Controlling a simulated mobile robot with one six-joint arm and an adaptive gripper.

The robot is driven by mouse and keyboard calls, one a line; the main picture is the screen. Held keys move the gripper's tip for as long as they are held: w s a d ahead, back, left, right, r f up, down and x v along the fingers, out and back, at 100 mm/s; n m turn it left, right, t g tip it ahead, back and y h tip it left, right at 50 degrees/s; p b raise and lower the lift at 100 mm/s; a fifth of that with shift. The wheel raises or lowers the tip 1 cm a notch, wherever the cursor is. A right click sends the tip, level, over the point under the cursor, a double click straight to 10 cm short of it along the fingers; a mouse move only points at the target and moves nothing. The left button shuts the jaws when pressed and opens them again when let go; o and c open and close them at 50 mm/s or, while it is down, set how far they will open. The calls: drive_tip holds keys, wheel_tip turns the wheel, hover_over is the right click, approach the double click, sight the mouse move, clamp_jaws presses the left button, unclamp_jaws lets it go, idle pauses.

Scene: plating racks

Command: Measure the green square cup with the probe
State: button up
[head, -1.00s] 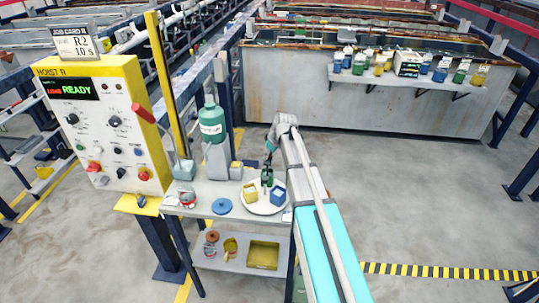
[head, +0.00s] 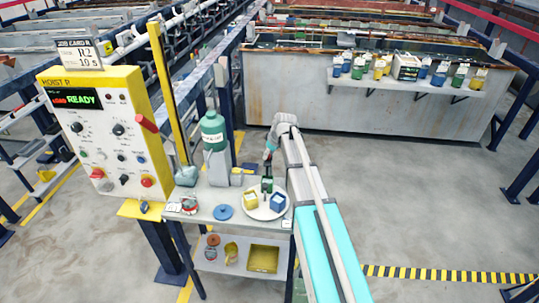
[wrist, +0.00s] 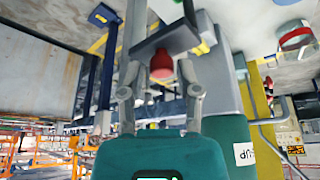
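The green square cup (head: 267,186) stands at the back of a round white plate (head: 262,213) on the small table, between a yellow cup (head: 250,201) and a blue cup (head: 278,202). My gripper (head: 268,169) points down directly above the green cup, close to it. In the wrist view my gripper's two fingers (wrist: 161,40) stand apart. I cannot tell whether the fingers clasp either, or which piece is the probe. Any contact with the cup is unclear.
A green bottle (head: 213,132) stands behind the plate at left; a blue disc (head: 223,212) lies left of the plate. A yellow control panel (head: 107,130) stands farther left. A lower shelf holds a yellow tray (head: 263,259). The floor at right is open.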

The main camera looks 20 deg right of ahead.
drive_tip(key=shift+f, duration=0.2)
wheel_tip(320, 180, down, 5)
drive_tip(key=b, duration=0.5)
drive_tip(key=shift+a, duration=0.1)
drive_tip(key=p+v, duration=1.2)
drive_tip(key=v, duration=0.2)
drive_tip(key=s+a+f+m+g+h+b, duration=0.1)
drive_tip(key=s+a+f+m+g+b, duration=0.1)
drive_tip(key=s, duration=1)
drive_tip(key=s+a+f+m+g+h+b, duration=0.1)
drive_tip(key=s+a+f+m+g+b, duration=0.1)
drive_tip(key=s+a+f+m+b, duration=0.2)
drive_tip(key=shift+s+a+f+b, duration=1.6)
drive_tip(key=shift+s+f, duration=0.95)
drive_tip(key=shift+s, duration=1.45)
drive_tip(key=n+t+y+p, duration=0.2)
drive_tip(key=n+t+p, duration=0.3)
drive_tip(key=p, duration=0.5)
approach(271, 161)
wheel_tip(271, 161, up, 2)
drive_tip(key=n+g, duration=0.1)
drive_tip(key=shift+w+r, duration=0.1)
drive_tip(key=shift+w, duration=0.3)
